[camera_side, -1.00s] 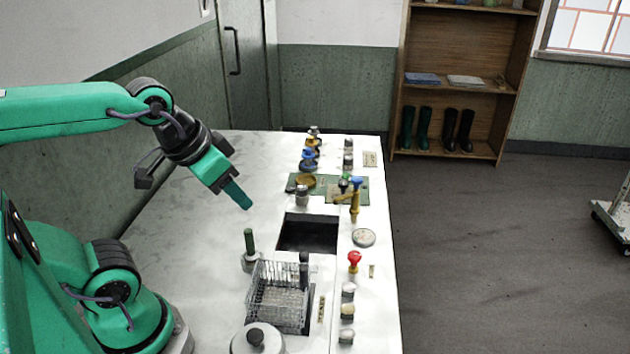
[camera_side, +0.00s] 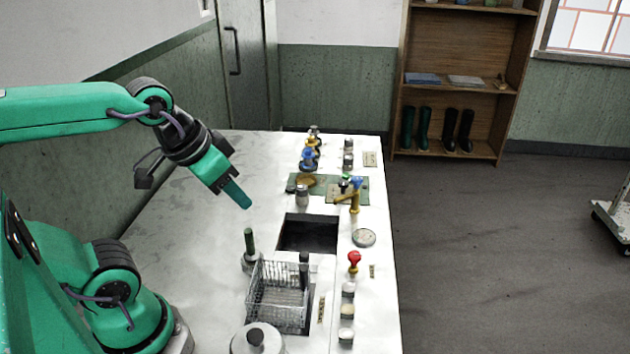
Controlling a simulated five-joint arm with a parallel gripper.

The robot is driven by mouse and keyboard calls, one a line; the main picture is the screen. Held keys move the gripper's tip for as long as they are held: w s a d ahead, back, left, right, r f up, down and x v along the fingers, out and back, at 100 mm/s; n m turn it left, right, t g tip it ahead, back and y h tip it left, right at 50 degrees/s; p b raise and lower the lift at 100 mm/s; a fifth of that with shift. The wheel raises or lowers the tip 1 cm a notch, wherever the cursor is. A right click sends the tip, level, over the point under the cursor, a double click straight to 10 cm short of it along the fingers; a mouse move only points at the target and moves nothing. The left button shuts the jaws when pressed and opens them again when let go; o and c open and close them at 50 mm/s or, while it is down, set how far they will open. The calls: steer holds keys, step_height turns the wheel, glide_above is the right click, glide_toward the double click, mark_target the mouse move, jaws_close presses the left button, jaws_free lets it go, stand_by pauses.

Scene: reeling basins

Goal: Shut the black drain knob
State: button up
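My gripper (camera_side: 237,193) hangs over the left part of the white counter (camera_side: 190,240), up and to the left of the dark basin opening (camera_side: 308,234). Its green tip points down and to the right and touches nothing that I can see. Whether its fingers are apart cannot be made out. A black upright handle (camera_side: 304,263) stands at the back right of the wire basket; it may be the black drain knob. A black round knob (camera_side: 255,338) also tops the pale lidded pot at the front. I cannot tell for certain which is the drain knob.
The wire basket (camera_side: 275,295) and a green-handled piece (camera_side: 249,243) stand near the basin. A red knob (camera_side: 354,258), a brass tap (camera_side: 354,200) and several small knobs line the right side. Blue-topped fittings (camera_side: 309,158) stand at the back. The counter's left part is clear.

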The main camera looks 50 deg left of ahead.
steer(key=shift+w, duration=0.1)
steer(key=c, duration=0.7)
steer(key=shift+w+d+r+g, duration=0.1)
steer(key=shift+w+r+g, duration=0.1)
steer(key=shift+w, duration=0.25)
steer(key=shift+w+r+g, duration=0.1)
steer(key=shift+w+g, duration=0.1)
steer(key=shift+w, duration=0.2)
jaws_close()
steer(key=w+d+f+m+g, duration=0.1)
steer(key=w+g, duration=0.1)
steer(key=w, duration=0.4)
steer(key=w+d+f+m+g, duration=0.1)
steer(key=w+f+g, duration=0.1)
steer(key=w, duration=0.4)
steer(key=w+d+f+m+g, duration=0.1)
steer(key=w+f+g, duration=0.2)
steer(key=w+f, duration=0.6)
steer(key=shift+d+f+m+g, duration=0.3)
steer(key=shift+d+f, duration=0.1)
steer(key=shift+f, duration=0.35)
